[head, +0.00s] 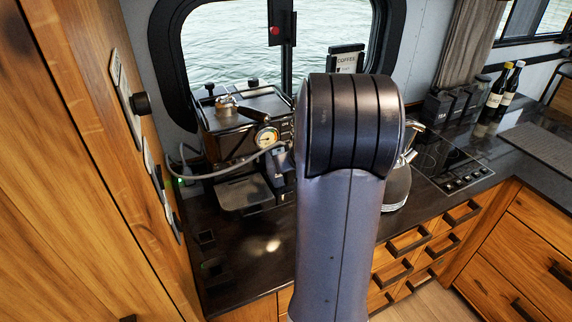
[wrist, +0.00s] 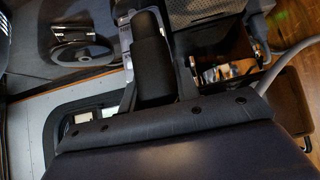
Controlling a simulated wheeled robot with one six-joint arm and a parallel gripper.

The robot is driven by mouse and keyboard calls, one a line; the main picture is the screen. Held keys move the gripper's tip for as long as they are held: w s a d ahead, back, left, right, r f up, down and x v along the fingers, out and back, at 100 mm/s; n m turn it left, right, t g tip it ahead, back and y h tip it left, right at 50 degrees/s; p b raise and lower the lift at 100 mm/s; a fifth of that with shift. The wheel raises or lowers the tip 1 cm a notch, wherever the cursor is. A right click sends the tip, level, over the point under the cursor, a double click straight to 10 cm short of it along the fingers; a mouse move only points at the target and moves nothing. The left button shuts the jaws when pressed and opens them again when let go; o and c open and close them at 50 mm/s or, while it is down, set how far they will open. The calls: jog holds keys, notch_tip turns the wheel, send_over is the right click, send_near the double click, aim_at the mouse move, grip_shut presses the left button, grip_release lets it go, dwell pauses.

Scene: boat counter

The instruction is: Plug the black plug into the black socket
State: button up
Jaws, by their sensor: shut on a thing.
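In the wrist view my gripper (wrist: 148,20) is shut on a dark, rounded black piece between its two metallic fingers; this appears to be the black plug (wrist: 154,68). In the head view my arm hides the gripper and the held piece. On the left wood panel in the head view, a round black fitting (head: 140,103) sticks out of a pale wall plate. Further plates sit below it, seen edge-on. I cannot tell which fitting is the black socket. The held plug's front end is not clear.
A coffee machine (head: 245,128) stands by the window, with a grey cable (head: 225,170) running from the left wall towards my arm. A kettle (head: 397,187) stands beside the hob (head: 445,168), partly hidden.

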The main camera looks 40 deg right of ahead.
jog(key=shift+r, duration=0.15)
jog(key=shift+r, duration=2.6)
jog(key=shift+a+f, duration=0.1)
